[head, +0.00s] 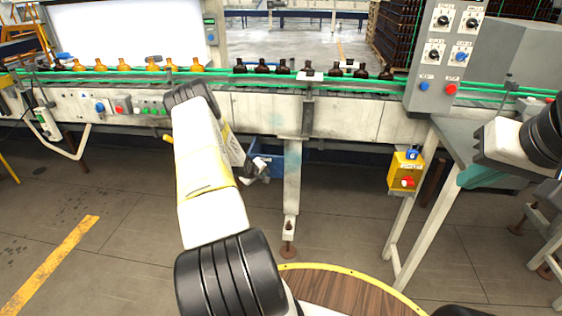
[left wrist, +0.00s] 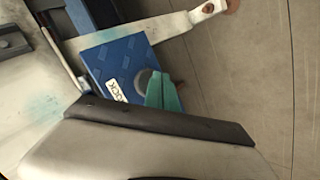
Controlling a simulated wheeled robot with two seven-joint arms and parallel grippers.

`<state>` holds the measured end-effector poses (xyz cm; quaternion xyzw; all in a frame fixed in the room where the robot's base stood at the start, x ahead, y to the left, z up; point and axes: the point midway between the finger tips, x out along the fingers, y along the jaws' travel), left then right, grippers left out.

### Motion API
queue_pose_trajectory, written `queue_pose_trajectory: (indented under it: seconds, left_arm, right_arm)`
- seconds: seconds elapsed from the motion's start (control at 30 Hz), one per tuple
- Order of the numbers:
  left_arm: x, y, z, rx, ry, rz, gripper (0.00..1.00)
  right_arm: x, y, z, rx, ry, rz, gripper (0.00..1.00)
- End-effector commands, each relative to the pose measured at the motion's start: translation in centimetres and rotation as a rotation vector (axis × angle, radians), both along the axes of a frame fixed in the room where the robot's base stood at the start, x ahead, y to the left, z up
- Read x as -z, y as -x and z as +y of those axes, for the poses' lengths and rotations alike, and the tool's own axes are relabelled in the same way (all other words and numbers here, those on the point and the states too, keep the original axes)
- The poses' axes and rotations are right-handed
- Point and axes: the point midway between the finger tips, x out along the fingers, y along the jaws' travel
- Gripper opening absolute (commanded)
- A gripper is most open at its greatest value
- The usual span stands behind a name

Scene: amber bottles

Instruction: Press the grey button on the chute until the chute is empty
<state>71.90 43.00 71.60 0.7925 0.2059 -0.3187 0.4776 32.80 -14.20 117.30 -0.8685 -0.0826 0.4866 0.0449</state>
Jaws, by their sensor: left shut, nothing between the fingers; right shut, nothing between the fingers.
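A blue box, apparently the chute (left wrist: 112,62), with a white lettered label fills the middle of the left wrist view. It also shows under the conveyor in the head view (head: 290,158), partly behind my left arm. A round grey button (left wrist: 142,80) is on its face, partly covered by my teal fingers. My left gripper (left wrist: 163,93) is shut and empty, its fingers right at the button; I cannot tell whether they touch. The chute's contents are hidden. My right gripper (head: 483,176) is shut and empty, low at the right beside a grey-green table.
A conveyor (head: 360,118) with amber bottles (head: 285,67) and green rails runs across the back. A control panel (head: 440,65) stands at right. A yellow box with a red button (head: 405,172) hangs on the table (head: 455,135) leg. Open floor lies at left.

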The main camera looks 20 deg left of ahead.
Motion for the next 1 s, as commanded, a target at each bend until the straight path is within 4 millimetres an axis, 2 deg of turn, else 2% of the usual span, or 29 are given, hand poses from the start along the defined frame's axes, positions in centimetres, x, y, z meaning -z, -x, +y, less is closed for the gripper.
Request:
queue_pose_trajectory:
  seconds: [0.13,0.53,1.0]
  left_arm:
    - [0.0,0.6,-0.1,0.000,0.000,0.001,0.00]
    - [0.0,0.9,-0.2,-0.001,-0.001,0.002,0.00]
    - [0.0,5.1,-1.2,0.000,0.000,0.002,0.00]
  right_arm:
    - [0.0,0.0,0.0,0.000,0.000,0.000,0.00]
    - [0.0,0.0,0.0,0.000,0.000,0.000,0.00]
    - [0.0,0.0,0.0,0.000,0.000,0.000,0.00]
